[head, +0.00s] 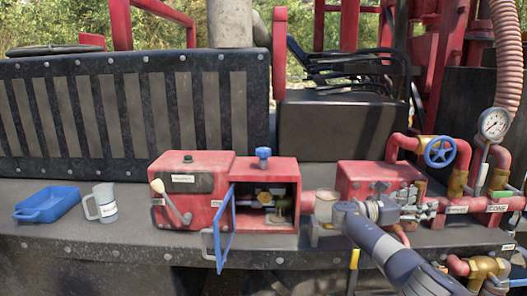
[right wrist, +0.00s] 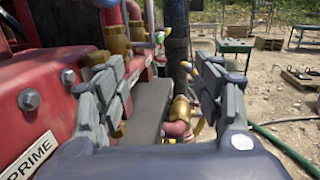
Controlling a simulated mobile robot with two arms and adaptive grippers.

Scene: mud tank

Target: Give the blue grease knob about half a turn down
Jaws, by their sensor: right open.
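The blue grease knob (head: 263,157) stands upright on top of the red box (head: 275,170) in the middle of the head view. The box's blue-framed door (head: 225,229) is swung open, showing brass fittings inside. My right gripper (head: 415,204) is in front of the red valve block, well to the right of the knob, and points right. In the right wrist view it (right wrist: 160,100) is open, with nothing between its fingers. The knob does not show in that view. My left gripper is not in view.
A blue tray (head: 47,204) and a grey mug (head: 101,203) stand on the ledge at left. The red lever box (head: 190,186) adjoins the knob's box. The valve block (head: 365,178), blue handwheel (head: 440,151) and gauge (head: 494,124) crowd the right. Space above the knob is clear.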

